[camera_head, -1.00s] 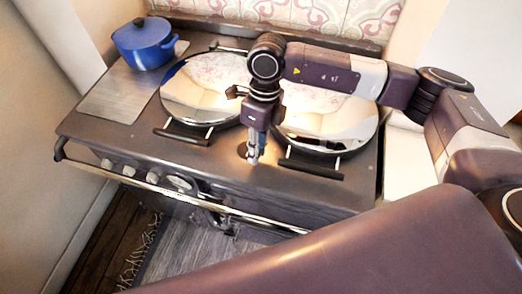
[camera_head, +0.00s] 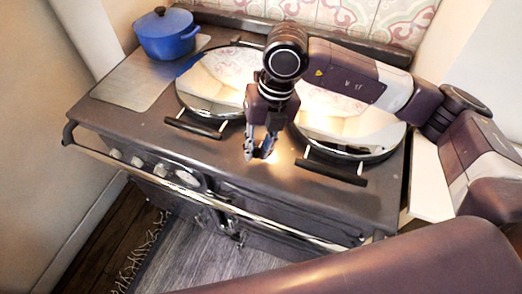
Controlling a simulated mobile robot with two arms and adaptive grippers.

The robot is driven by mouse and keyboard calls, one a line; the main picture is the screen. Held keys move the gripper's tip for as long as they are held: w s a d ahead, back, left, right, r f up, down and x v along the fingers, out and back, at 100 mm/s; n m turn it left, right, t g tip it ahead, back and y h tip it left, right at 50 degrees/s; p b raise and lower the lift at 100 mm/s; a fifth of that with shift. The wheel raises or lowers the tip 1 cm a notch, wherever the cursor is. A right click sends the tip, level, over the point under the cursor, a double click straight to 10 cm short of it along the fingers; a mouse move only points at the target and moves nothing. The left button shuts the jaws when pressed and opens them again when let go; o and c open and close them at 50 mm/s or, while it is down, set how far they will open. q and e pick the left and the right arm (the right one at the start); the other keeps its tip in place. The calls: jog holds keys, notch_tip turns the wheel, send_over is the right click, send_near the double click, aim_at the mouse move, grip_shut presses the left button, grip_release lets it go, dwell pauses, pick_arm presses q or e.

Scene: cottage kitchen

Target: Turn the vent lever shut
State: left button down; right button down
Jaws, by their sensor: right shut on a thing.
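My right gripper (camera_head: 261,152) points down at the stove top between the two round lids, near the front edge. Its two fingers stand a little apart and are shut on the vent lever. The lever is small and mostly hidden by the fingers, so its exact angle cannot be told. My left gripper is not in view.
The left lid (camera_head: 213,82) and right lid (camera_head: 345,125) are shiny and closed, each with a black front handle. A blue pot (camera_head: 167,36) stands at the back left. A chrome rail (camera_head: 200,190) runs along the stove front. A grey rug (camera_head: 200,260) lies on the floor.

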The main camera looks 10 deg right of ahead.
jog(key=shift+w+a+r, duration=0.15)
jog(key=shift+w+r, duration=0.05)
jog(key=shift+w, duration=0.05)
dwell(0.3)
jog(key=c, duration=1.7)
grip_release()
jog(key=shift+f, duration=0.1)
jog(key=shift+c, duration=0.2)
notch_tip(320, 180, up, 12)
jog(key=d, duration=0.2)
jog(key=shift+d, duration=0.15)
jog(key=shift+f, duration=0.15)
